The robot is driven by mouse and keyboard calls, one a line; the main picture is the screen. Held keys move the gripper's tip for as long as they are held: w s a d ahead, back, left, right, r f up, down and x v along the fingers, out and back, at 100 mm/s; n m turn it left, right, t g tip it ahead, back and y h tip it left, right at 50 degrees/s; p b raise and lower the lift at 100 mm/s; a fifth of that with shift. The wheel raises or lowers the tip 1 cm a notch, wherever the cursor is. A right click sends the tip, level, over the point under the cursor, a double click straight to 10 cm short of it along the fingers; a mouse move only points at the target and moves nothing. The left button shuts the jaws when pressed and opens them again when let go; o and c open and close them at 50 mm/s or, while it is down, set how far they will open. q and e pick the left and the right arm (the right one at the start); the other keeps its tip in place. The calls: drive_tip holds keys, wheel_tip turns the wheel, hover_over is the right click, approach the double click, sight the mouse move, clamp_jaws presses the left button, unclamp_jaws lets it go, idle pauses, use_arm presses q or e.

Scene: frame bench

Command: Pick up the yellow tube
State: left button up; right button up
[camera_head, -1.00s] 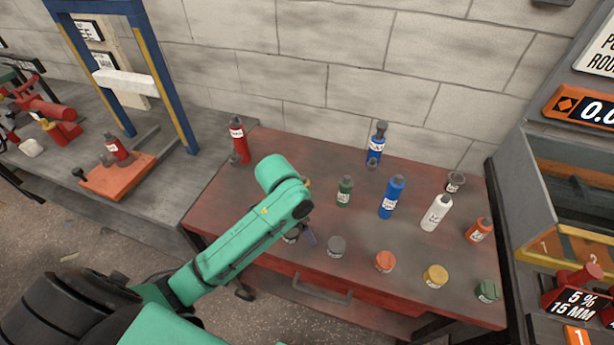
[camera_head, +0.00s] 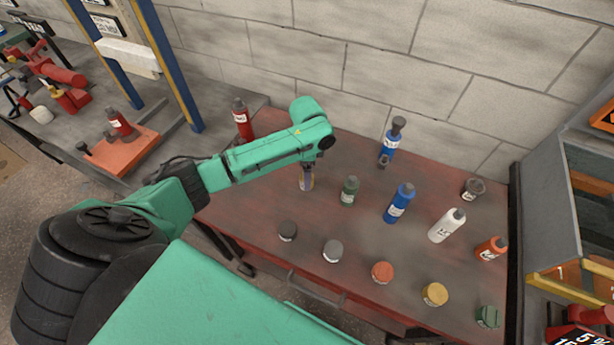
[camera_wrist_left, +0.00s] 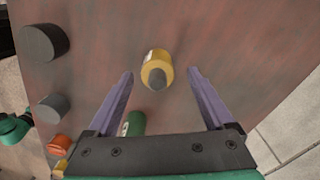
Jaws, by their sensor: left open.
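The yellow tube (camera_wrist_left: 155,62) stands on the red bench top and has a grey cap and a pale label. In the left wrist view it lies between the tips of my left gripper (camera_wrist_left: 160,73), whose two purple fingers are spread with a gap on each side of the tube. In the head view my left gripper (camera_head: 306,180) points down over the left part of the bench. There the tube is mostly hidden by the fingers. My right gripper is not in view.
A green bottle (camera_head: 349,191) stands close to the right of the gripper. Blue bottles (camera_head: 398,203), a white bottle (camera_head: 447,225) and an orange bottle (camera_head: 491,248) stand farther right. A red bottle (camera_head: 243,120) is behind left. Several low jars, including a grey one (camera_head: 333,251), line the front.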

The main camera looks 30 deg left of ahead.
use_arm(q)
drive_tip(key=shift+s+f, duration=0.2)
drive_tip(key=shift+f, duration=1.6)
clamp_jaws()
